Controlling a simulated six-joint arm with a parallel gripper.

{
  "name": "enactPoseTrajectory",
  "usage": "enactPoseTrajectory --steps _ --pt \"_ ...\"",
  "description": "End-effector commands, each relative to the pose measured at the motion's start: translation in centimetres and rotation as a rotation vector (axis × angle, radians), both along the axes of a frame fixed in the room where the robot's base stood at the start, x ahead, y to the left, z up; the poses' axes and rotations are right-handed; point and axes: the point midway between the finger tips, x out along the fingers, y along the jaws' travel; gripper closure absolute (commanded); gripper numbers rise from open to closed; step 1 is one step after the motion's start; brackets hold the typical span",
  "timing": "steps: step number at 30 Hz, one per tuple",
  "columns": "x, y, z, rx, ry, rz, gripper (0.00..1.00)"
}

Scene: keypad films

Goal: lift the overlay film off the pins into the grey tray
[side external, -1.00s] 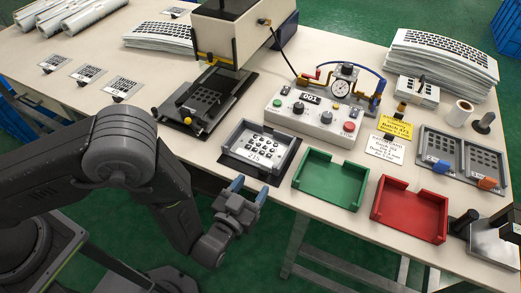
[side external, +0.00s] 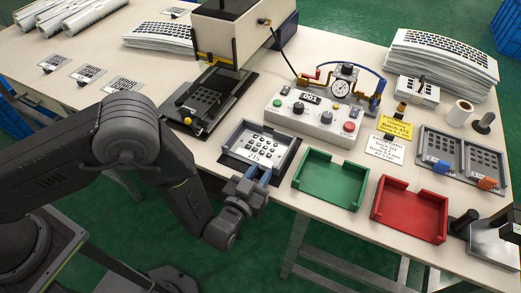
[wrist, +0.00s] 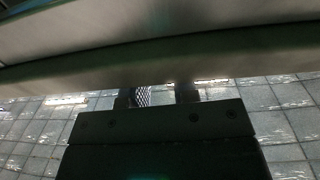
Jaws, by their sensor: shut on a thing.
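The overlay film (side external: 262,143), white with rows of black squares, lies in the grey tray (side external: 289,150) at the table's front edge. My gripper (side external: 258,174) is at the tray's front side. Pins are too small to make out.
An empty green tray (side external: 330,178) and red tray (side external: 410,208) stand right of the grey tray. The control box (side external: 315,118) is behind them. Two grey frames (side external: 440,150) with blue and orange clips lie at the right. Film stacks (side external: 440,62) stand at the back.

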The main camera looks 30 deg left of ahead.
Motion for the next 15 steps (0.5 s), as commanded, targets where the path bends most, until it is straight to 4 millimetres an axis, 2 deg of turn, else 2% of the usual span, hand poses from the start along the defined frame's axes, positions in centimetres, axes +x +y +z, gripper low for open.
enactPoseTrajectory --steps 1,3,7,8,15 --pt "0.0 0.0 0.01 0.0 0.0 0.0 0.88" --pt "0.0 0.0 0.01 0.0 0.0 0.0 0.94" --pt "0.0 0.0 0.01 0.0 0.0 0.0 0.96" --pt "0.0 0.0 0.01 0.0 0.0 0.0 0.99" --pt "0.01 -0.01 0.26 -0.001 -0.001 0.0 0.99"
